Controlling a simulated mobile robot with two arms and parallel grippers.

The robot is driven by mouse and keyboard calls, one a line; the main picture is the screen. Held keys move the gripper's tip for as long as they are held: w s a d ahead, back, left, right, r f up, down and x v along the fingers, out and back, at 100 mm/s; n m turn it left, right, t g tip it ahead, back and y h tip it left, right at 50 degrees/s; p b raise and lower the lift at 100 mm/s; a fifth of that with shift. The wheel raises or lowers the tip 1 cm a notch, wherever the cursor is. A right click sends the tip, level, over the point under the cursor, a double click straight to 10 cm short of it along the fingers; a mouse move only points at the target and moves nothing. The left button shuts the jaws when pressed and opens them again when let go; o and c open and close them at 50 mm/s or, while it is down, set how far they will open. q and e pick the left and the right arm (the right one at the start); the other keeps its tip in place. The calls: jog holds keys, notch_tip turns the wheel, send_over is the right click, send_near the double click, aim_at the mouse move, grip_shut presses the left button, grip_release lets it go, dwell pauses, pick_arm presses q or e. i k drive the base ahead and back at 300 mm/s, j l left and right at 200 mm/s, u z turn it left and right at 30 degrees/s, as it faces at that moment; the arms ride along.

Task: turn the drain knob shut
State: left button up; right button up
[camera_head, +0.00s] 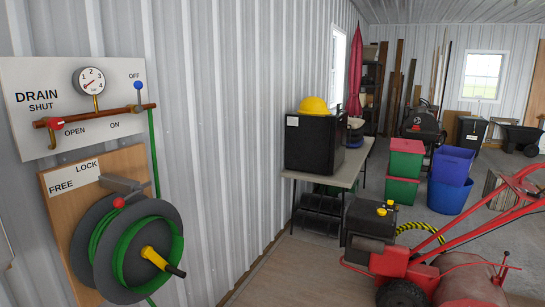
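The red drain knob (55,123) sits at the left end of a copper pipe (100,115) on a white wall panel (60,80). A short brass spout bends down below it. The word SHUT is printed above the knob and OPEN to its lower right. The knob is small in view, and I cannot tell for sure which word it points to. Neither of my grippers is in view.
A blue-knobbed valve (138,86) stands up near OFF, and a gauge (89,80) is between. Below is a hose reel (90,225) with a yellow crank (154,258) and red-tipped lock lever (118,203). A table (345,177) and red machine (390,262) stand right.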

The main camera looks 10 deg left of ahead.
aim_at(53, 124)
jog(key=u, duration=1.35)
